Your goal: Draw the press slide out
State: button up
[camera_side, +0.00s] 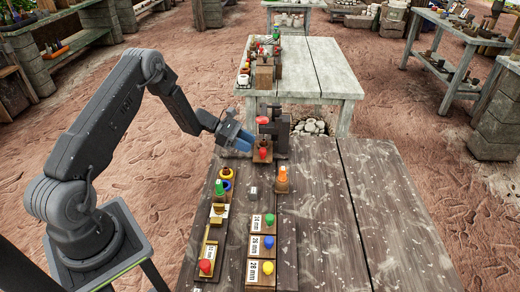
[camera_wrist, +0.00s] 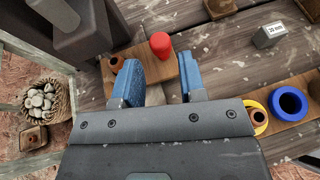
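The press (camera_side: 276,128) is a dark upright block at the far edge of the brown plank table. It shows at the upper left of the wrist view (camera_wrist: 85,30). Its slide is a wooden plate (camera_side: 262,158) sticking out at the base, with a red knob (camera_side: 263,153) on it. In the wrist view the slide (camera_wrist: 112,75) lies under the fingers, and the red knob (camera_wrist: 160,45) appears just beyond the gap between the fingertips. My gripper (camera_side: 246,139) has blue fingers, open and empty, left of the knob. It fills the lower middle of the wrist view (camera_wrist: 160,65).
A wooden holder with yellow and blue rings (camera_wrist: 287,103) sits right of my gripper in the wrist view. An orange cone (camera_side: 282,180) and several colour-knobbed gauges stand nearer on the table. A small grey "20 mm" block (camera_wrist: 270,35) lies apart. The table's right side is clear.

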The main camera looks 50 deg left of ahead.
jog(key=x, duration=0.5)
grip_shut()
dwell(0.3)
